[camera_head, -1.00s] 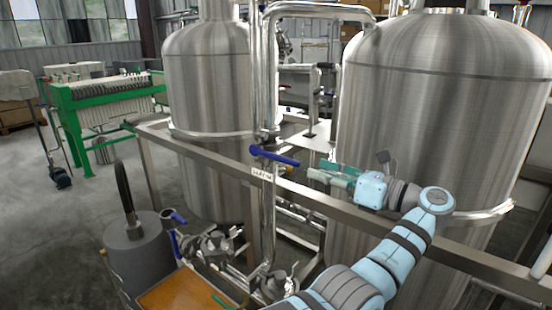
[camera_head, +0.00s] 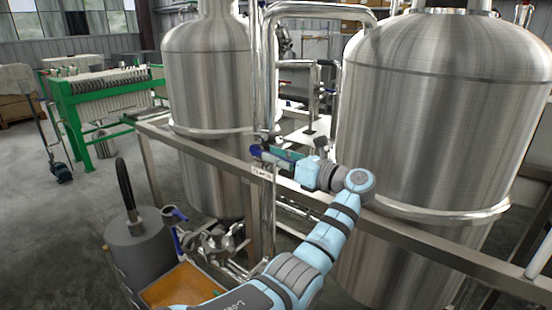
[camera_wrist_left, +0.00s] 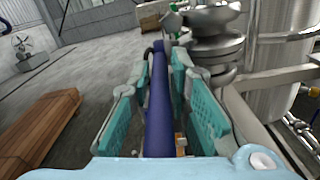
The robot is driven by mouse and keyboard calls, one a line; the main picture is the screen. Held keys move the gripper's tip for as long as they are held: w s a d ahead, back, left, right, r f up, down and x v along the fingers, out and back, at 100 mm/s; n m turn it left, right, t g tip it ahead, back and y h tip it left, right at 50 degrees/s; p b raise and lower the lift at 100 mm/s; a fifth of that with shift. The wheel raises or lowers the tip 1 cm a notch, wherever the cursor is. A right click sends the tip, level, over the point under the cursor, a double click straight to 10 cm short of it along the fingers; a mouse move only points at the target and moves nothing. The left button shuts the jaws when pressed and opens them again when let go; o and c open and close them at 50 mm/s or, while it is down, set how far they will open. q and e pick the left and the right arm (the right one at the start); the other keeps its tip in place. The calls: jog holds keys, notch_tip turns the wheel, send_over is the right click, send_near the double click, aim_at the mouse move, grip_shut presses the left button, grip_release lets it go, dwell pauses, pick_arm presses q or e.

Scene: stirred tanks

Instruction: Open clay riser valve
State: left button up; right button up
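The clay riser valve's blue lever handle (camera_head: 256,150) is on the vertical steel riser pipe (camera_head: 268,215), between the two tanks. A small white tag (camera_head: 261,172) is below it; its lettering is too small to read surely. My left gripper (camera_head: 280,156) is at the lever and covers most of it. In the left wrist view, the blue lever (camera_wrist_left: 158,110) runs lengthwise between the teal finger pads of my left gripper (camera_wrist_left: 164,70). The fingers are around the lever, with a gap visible on its right side. My right gripper is not in view.
A large steel tank (camera_head: 440,120) stands close on the right, another tank (camera_head: 208,90) behind left. A grey cylinder (camera_head: 140,250) and an orange-topped tray (camera_head: 180,287) are at lower left.

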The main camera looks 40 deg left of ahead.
pick_arm(q)
grip_shut()
jog(key=shift+r, duration=0.15)
jog(key=r+h, duration=0.2)
jog(key=h, duration=0.1)
jog(key=shift+a+p, duration=0.15)
jog(key=shift+p, duration=0.2)
jog(key=h, duration=0.1)
jog(key=r+h+p, duration=0.1)
jog(key=shift+a+r+t+h, duration=0.2)
jog(key=shift+a+t+h, duration=0.1)
jog(key=shift+h, duration=0.1)
jog(key=shift+a+r+h+p, duration=0.15)
jog(key=shift+r+h+p, duration=0.05)
jog(key=shift+h+p, duration=0.4)
